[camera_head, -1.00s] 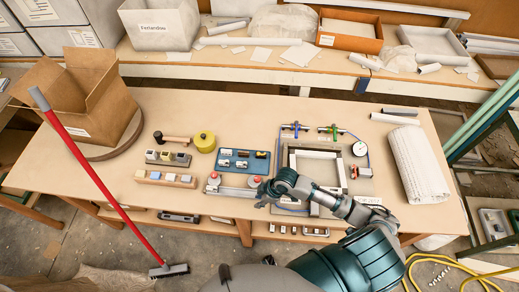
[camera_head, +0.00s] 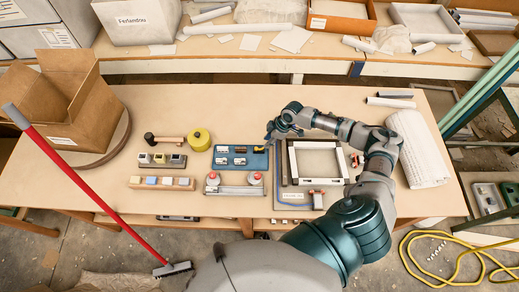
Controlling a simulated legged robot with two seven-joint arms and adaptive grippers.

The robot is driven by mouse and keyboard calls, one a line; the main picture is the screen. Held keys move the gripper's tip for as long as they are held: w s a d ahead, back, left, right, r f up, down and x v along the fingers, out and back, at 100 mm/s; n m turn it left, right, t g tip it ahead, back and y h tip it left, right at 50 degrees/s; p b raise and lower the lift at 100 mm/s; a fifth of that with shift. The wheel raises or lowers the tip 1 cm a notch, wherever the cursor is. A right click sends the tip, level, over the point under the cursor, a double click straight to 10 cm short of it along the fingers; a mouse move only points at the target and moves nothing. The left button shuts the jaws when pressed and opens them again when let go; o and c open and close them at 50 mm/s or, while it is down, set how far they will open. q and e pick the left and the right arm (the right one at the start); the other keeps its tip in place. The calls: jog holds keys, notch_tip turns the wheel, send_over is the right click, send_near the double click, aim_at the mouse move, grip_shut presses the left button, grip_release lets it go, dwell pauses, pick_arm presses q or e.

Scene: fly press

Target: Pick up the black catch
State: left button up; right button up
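A blue tray (camera_head: 258,163) lies near the middle of the table and holds several small catches. Pale and dark catches (camera_head: 240,161) stand in its left and middle parts. A small dark piece (camera_head: 258,149) at the tray's right side, near my fingers, may be the black catch; it is too small to be sure. My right gripper (camera_head: 269,137) is at the tray's upper right corner, seemingly above it, fingers toward the lower left. Nothing is visibly held in it, and its finger gap is too small to make out. My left gripper is out of view.
A square metal frame (camera_head: 286,166) stands right of the tray, under my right forearm. A rail with red knobs (camera_head: 235,190) lies in front of the tray. Left are small block racks (camera_head: 162,183) and a yellow round container (camera_head: 199,139). A white roll (camera_head: 418,150) lies far right.

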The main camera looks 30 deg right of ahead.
aim_at(261, 148)
jog(key=x, duration=0.3)
jog(key=shift+a+f, duration=0.1)
jog(key=shift+a, duration=0.35)
jog(key=x, duration=0.3)
jog(key=shift+w+f, duration=0.2)
jog(key=shift+f, duration=0.2)
jog(key=shift+d+f, duration=0.1)
jog(key=shift+f, duration=0.2)
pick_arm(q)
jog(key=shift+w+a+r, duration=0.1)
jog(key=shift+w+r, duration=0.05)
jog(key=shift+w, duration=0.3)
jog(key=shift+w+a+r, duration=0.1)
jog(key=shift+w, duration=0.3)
pick_arm(e)
jog(key=shift+r, duration=0.1)
grip_shut()
